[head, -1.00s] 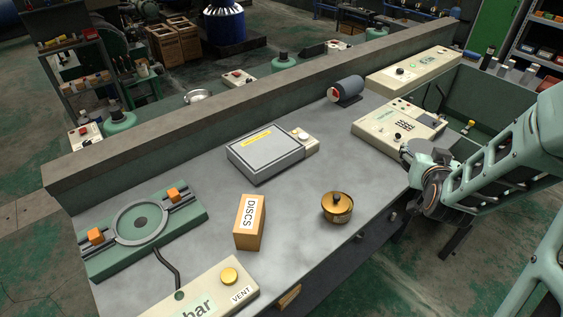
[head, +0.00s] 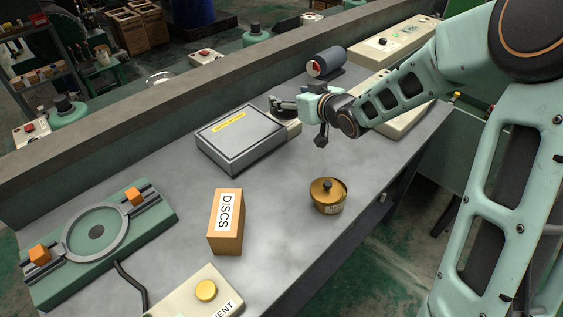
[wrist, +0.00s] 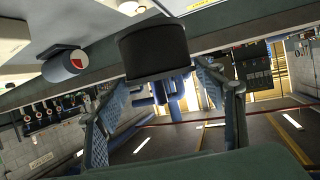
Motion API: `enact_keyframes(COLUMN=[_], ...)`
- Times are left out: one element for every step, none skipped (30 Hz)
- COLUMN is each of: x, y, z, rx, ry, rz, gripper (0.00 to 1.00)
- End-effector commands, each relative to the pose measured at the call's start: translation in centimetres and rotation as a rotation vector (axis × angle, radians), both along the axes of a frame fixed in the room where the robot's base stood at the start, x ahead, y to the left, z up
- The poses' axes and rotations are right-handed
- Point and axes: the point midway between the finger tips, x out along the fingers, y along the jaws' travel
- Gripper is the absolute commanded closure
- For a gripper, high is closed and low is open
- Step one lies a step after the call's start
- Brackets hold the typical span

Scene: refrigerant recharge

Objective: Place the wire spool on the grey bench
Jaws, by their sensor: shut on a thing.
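My gripper (head: 278,104) reaches left over the grey bench (head: 290,195), near the back of the grey box. In the wrist view its two fingers stand apart with a dark, rounded block (wrist: 153,50) between their tips. This looks like the wire spool, held clear of the bench; no wire or marking shows on it.
A grey box (head: 240,145) with a yellow label, a DISCS box (head: 226,240), a brass pot (head: 328,205) and a green ring fixture (head: 55,275) stand on the bench. A dark cylinder with a red face (head: 327,62) lies at the back. Bare bench lies between them.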

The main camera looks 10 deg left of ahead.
Motion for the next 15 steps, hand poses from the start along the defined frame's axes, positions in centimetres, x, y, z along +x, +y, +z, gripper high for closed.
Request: enact_keyframes(x=[0.1,0.0,0.0,0.0,-0.1,-0.2,-0.3,-0.4,-0.5,-0.6,-0.7,-0.7,-0.8,-0.9,-1.0], y=[0.0,-0.2,-0.7,-1.2,-1.8,-2.8,-3.5,-4.2,-5.2,-5.9,-6.6,-7.5,-8.3,-8.9,-9.4], z=[-0.1,-0.2,-0.4,-0.6,-0.8,-1.2,-1.5,-1.8,-2.3,-2.6,-2.9,-3.3,-3.6,-3.9,-5.0], rx=[-0.001,-0.001,-0.002,-0.003,-0.001,-0.002,-0.002,-0.002,-0.001,-0.001,-0.001,-0.002,-0.001,-0.001,0.0], ry=[-0.003,-0.003,-0.002,-0.001,0.0,0.001,0.001,0.001,0.0,0.001,0.001,0.001,0.0,0.001,0.002], rz=[0.007,0.01,0.01,0.01,0.009,0.008,0.007,0.007,0.007,0.008,0.008,0.007,0.007,0.008,0.01], gripper=[0.79,0.79,0.79,0.79,0.79,0.79,0.79,0.79,0.79,0.79,0.79,0.79,0.79,0.79,0.79])
